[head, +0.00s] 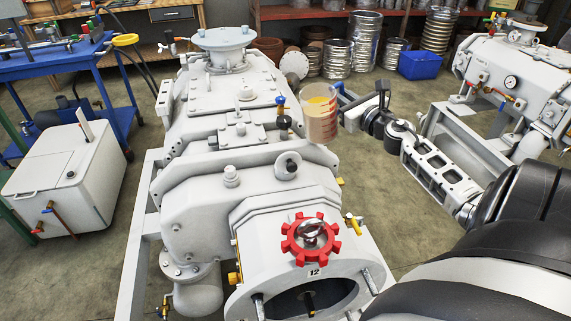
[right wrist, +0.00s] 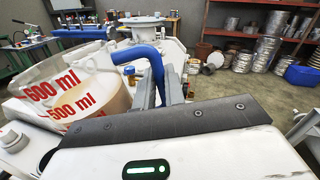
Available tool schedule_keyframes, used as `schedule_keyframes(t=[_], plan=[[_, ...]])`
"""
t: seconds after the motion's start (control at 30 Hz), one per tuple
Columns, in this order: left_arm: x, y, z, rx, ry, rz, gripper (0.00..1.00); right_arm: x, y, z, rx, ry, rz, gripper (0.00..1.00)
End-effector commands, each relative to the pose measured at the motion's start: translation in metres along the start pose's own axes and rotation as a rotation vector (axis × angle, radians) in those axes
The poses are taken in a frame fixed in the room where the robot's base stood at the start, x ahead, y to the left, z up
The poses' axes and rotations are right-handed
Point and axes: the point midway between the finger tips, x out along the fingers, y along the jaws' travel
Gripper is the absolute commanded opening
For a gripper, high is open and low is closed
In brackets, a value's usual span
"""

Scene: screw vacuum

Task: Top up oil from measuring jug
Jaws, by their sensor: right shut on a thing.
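The clear measuring jug (head: 321,127) with red marks holds amber oil and looks about upright above the right side of the white vacuum pump (head: 190,205). My right gripper (head: 343,93) is shut on the jug's blue handle. In the right wrist view the grey fingers (right wrist: 160,92) close around that handle (right wrist: 150,58), and the jug (right wrist: 75,95) shows "600 ml" and "500 ml". A blue-topped brass fitting (head: 280,101) stands on the pump just left of the jug; it also shows in the right wrist view (right wrist: 129,71). My left gripper is out of view.
A red handwheel (head: 310,239) sits on the pump's near end. A white tank (head: 68,178) and a blue bench (head: 50,68) stand at the left. Another pump (head: 515,80) is at the right. A blue bin (head: 419,64) and metal hoses lie at the back.

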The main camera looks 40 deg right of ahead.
Motion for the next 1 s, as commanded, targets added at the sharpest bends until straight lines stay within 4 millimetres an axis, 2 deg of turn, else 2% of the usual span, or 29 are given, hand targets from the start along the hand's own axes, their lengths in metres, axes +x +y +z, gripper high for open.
schedule_keyframes(t=[0.6, 1.0], plan=[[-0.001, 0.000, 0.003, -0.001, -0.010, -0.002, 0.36, -0.005, 0.023, 0.034, -0.302, -0.063, -0.002, 0.00], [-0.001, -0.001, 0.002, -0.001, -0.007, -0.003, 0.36, -0.006, 0.030, 0.038, -0.363, -0.074, -0.005, 0.00]])
